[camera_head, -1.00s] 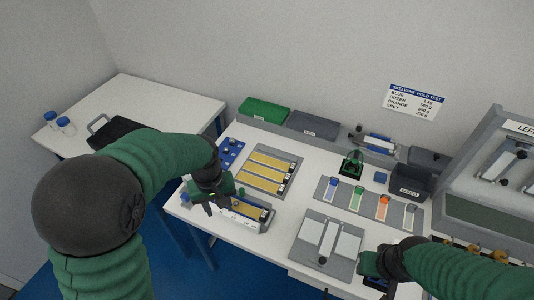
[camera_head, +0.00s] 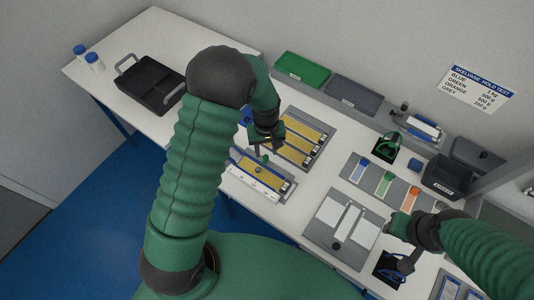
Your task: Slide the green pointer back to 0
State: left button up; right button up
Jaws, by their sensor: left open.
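The tester with a yellow strip and a white ruled scale (camera_head: 248,186) lies near the table's front edge. A small green piece, likely the green pointer (camera_head: 265,158), shows at the tester's back edge, close below my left gripper. Its reading on the scale is too small to make out. My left gripper (camera_head: 268,146) is open, with its dark fingers just behind the tester and in front of the yellow-strip panel. My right gripper (camera_head: 400,258) is at the right, near the table's front edge, away from the tester. Its fingers are not clear.
A grey panel with yellow strips (camera_head: 321,133) lies behind the tester. A grey plate with white strips (camera_head: 322,237) and a board with coloured strips (camera_head: 346,177) lie to the right. Green (camera_head: 302,69) and grey (camera_head: 354,94) boxes stand along the back. A black tray (camera_head: 150,88) is at the left.

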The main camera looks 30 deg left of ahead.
aim_at(266, 157)
pick_arm(q)
jog(key=f, duration=0.3)
jog(key=shift+s+a, duration=0.2)
jog(key=shift+a, duration=0.05)
jog(key=shift+s+f, duration=0.1)
jog(key=shift+f, duration=0.15)
jog(key=shift+d+f, duration=0.1)
jog(key=shift+d, duration=0.35)
jog(key=shift+c, duration=0.9)
jog(key=c, duration=0.5)
jog(key=shift+a, duration=0.3)
grip_shut()
jog(key=shift+d, duration=0.15)
